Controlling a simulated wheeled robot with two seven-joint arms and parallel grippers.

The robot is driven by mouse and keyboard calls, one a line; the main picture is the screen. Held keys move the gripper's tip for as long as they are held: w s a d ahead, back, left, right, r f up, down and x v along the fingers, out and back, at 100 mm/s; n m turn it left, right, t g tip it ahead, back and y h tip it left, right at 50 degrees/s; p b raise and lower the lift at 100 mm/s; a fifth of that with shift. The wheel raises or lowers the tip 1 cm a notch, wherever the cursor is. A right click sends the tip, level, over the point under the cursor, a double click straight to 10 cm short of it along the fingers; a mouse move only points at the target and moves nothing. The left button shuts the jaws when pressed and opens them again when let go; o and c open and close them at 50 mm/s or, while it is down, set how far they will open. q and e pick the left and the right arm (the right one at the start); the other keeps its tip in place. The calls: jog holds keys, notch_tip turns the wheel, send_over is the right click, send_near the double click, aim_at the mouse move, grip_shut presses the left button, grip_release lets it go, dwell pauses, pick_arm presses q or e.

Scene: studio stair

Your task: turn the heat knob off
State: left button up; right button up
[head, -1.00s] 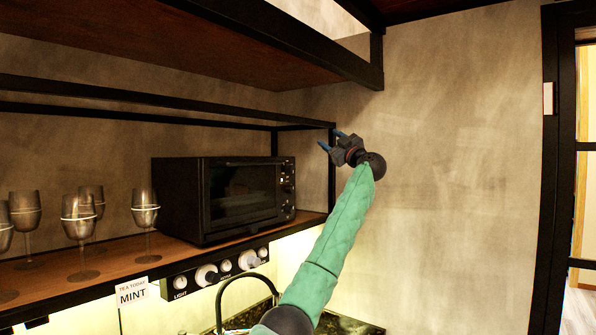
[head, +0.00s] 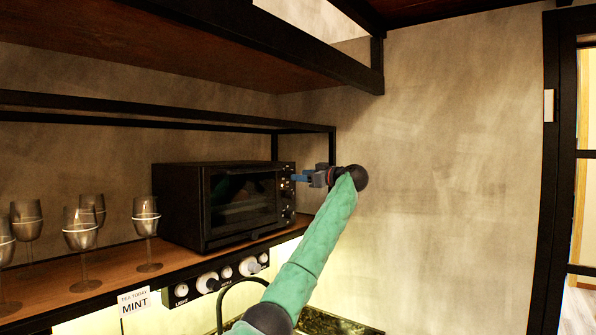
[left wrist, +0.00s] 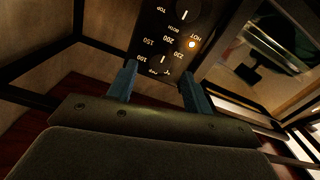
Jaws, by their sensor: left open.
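The black toaster oven (head: 240,200) stands on the wooden shelf, its control panel (head: 287,190) on the right of its door. In the left wrist view the panel shows a dark heat knob (left wrist: 163,59) with a white pointer line, ringed by temperature numbers. A lamp (left wrist: 192,44) marked HOT glows orange beside it. Another knob (left wrist: 183,14), with TOP and BOTH marks, is at the picture's top. My left gripper (head: 295,178) is open at the panel; its blue fingers (left wrist: 158,84) spread to either side below the heat knob. I cannot tell whether they touch it. My right gripper is out of view.
Several stemmed glasses (head: 80,232) stand on the shelf (head: 120,268) left of the oven. A rail with white knobs (head: 207,283) and a MINT sign (head: 134,301) are below. A black shelf post (head: 332,155) stands beside my gripper.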

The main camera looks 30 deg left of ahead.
pick_arm(q)
jog(key=shift+w+a+p, duration=0.15)
jog(key=shift+a+p, duration=0.4)
jog(key=shift+a, duration=0.7)
jog(key=c, duration=1)
jog(key=shift+o, duration=0.2)
jog(key=shift+f, duration=0.1)
